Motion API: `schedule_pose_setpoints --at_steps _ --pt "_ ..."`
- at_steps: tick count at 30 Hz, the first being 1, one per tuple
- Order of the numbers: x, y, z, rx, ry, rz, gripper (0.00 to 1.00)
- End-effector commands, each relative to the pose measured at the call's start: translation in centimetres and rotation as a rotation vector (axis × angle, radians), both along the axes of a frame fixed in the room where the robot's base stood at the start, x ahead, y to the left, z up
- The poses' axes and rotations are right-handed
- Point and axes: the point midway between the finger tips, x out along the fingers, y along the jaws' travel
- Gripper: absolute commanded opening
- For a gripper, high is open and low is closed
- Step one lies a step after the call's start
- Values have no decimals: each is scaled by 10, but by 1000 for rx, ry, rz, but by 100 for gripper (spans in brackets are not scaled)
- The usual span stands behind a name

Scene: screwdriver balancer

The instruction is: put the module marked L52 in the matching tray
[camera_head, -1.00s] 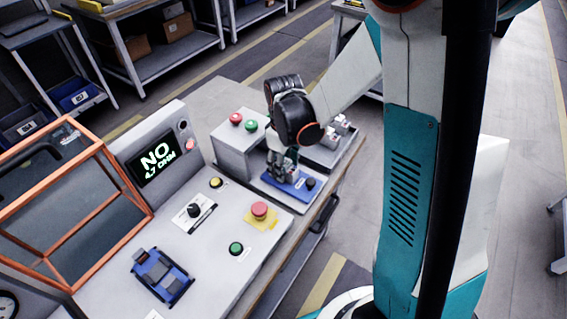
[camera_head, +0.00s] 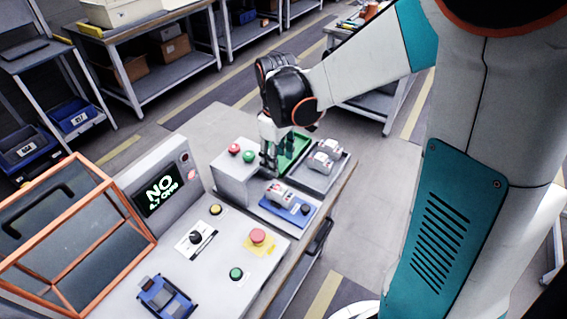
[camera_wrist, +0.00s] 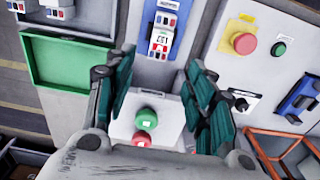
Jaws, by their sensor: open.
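A white and grey module (camera_head: 279,194) sits on the blue fixture (camera_head: 299,214). In the wrist view the module (camera_wrist: 161,42) carries a small label I cannot read surely. My gripper (camera_head: 270,160) is open and empty, behind the module and beside the green tray (camera_head: 297,152). In the wrist view its fingers (camera_wrist: 163,88) are spread above the grey box with two buttons. The green tray (camera_wrist: 68,66) looks empty. Two blue bins with white labels, one at the far left (camera_head: 24,158) and one beside it (camera_head: 80,124), stand on a rack; their marks are too small to read surely.
More modules (camera_head: 325,157) lie in a grey tray behind the fixture. The button box (camera_head: 232,173) stands close to my gripper. A display (camera_head: 160,190) reads NO above an ohm value. An orange-framed cover (camera_head: 100,172) and a blue cradle (camera_head: 166,298) stand on the bench.

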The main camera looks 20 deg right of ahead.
Motion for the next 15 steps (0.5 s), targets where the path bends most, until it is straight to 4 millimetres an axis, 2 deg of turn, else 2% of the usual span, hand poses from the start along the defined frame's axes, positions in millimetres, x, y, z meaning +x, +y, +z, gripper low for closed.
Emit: schedule_pose_setpoints --at_steps 5,9,15 --pt "-17 0 26 3 -63 -64 50" --pt "-40 -1 54 13 -151 -153 50" --pt "-73 -1 85 43 -281 -284 50"
